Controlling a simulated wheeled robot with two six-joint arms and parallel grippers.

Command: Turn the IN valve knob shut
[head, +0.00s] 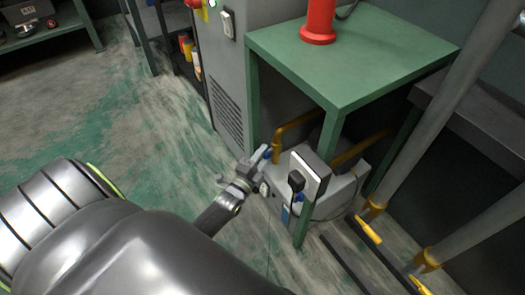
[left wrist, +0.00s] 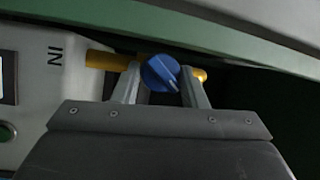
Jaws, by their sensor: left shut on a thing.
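The IN valve knob (left wrist: 160,72) is blue and round, with a lighter line across its face, in the left wrist view. It sits on a yellow pipe (left wrist: 105,60) beside the lettering "IN" on the grey machine (left wrist: 35,75). My left gripper (left wrist: 165,85) has one finger on each side of the knob and is shut on it. In the head view, my left gripper (head: 258,165) reaches the machine's left side under the green table, with a bit of blue at its fingertips. My right gripper is not in view.
The green table (head: 350,55) stands over the machine and carries a red cylinder (head: 319,20). Its front leg (head: 305,225) is close to the right of my left gripper. A grey cabinet (head: 225,75) stands behind. Large grey pipes (head: 450,95) rise at right. Open floor (head: 130,120) lies left.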

